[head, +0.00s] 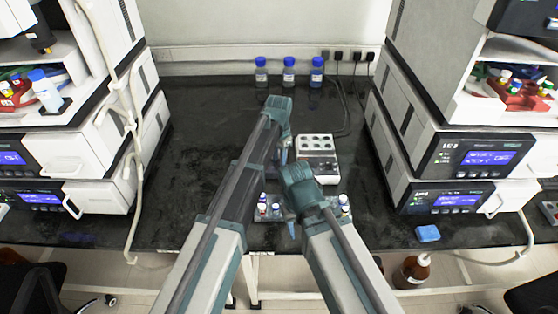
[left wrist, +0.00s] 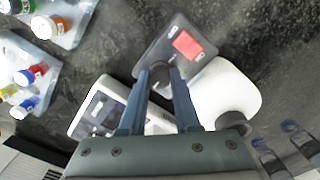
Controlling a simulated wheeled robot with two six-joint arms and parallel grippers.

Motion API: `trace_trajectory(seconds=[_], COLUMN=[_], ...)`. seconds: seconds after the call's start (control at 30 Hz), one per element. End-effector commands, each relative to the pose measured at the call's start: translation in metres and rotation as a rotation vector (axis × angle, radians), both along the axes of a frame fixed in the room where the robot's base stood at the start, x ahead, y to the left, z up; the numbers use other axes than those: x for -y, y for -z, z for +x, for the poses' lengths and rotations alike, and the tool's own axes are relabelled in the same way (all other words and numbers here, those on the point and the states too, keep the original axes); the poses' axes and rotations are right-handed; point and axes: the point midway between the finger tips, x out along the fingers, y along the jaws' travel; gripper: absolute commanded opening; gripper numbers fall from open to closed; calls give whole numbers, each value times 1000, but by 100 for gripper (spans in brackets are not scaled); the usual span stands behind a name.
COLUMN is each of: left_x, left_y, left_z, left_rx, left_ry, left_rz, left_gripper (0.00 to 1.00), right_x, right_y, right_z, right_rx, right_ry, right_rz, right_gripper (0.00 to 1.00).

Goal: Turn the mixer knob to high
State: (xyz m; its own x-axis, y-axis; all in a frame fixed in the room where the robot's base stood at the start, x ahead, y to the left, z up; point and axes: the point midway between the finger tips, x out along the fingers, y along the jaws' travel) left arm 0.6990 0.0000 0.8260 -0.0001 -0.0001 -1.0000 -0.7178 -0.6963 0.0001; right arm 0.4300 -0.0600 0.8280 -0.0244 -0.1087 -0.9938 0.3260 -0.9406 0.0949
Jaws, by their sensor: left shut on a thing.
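In the left wrist view my left gripper (left wrist: 166,74) points at a dark panel (left wrist: 160,45) with a lit red display (left wrist: 187,45). Its fingers are closed around a dark round knob (left wrist: 165,84) at the panel's lower edge, mostly hidden between them. A white rounded body (left wrist: 228,92), apparently the mixer's, lies beside the panel. In the head view my left gripper (head: 283,156) hides most of the mixer, left of a white block with round wells (head: 318,146). My right gripper (head: 291,230) hangs at the bench's front; its finger gap is not clear.
Small vials stand in racks (head: 264,217) around the right gripper. Blue-capped bottles (head: 289,75) stand at the back wall. Instrument stacks flank the black bench (head: 210,110), and a blue sponge (head: 428,233) lies at right. The bench left of my arms is clear.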

Motion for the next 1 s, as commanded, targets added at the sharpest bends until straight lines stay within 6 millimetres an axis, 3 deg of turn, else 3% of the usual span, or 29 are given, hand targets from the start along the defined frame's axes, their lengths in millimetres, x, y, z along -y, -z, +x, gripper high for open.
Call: trace_trajectory(seconds=[0.27,0.3,0.47,1.0], left_x=[0,0,0,0], left_y=[0,0,0,-11], left_z=[0,0,0,0], left_rx=[0,0,0,0], left_ry=[2,2,1,0], left_rz=[0,0,0,0], left_gripper=[0,32,61,61], right_x=[0,0,0,0], right_y=[0,0,0,-11], right_z=[0,0,0,0], right_rx=[0,0,0,0], right_ry=[0,0,0,0], right_rz=[0,0,0,0], right_gripper=[50,50,50,50])
